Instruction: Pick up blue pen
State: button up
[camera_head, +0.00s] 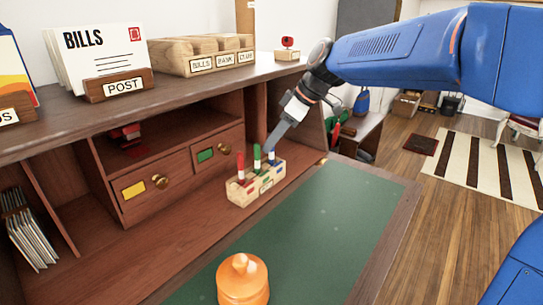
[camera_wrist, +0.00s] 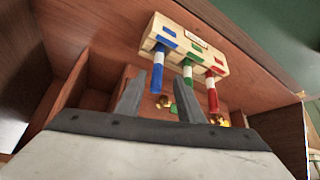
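The blue pen (camera_head: 271,159) stands upright at the right end of a light wooden pen holder (camera_head: 243,194), with a white band low on it. In the wrist view, the blue pen (camera_wrist: 157,75) appears between my two spread fingertips. I cannot tell whether it is within them or just beyond. My gripper (camera_head: 272,146) comes down from the upper right at the blue pen's top; it also shows open in the wrist view (camera_wrist: 160,86). The green pen (camera_wrist: 187,72) appears close by the right fingertip, with the red pen (camera_wrist: 212,95) beyond it.
The holder stands on a wooden desk with a green writing mat (camera_head: 330,215). Drawers (camera_head: 155,190) with brass knobs are behind it, under a shelf bearing letters (camera_head: 95,50) and a wooden sorter (camera_head: 200,55). An orange lidded jar (camera_head: 242,285) stands at the front.

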aim_at(265, 161)
jog(key=x, duration=0.5)
jog(key=shift+w+d, duration=0.1)
jog(key=shift+w, duration=0.2)
grip_shut()
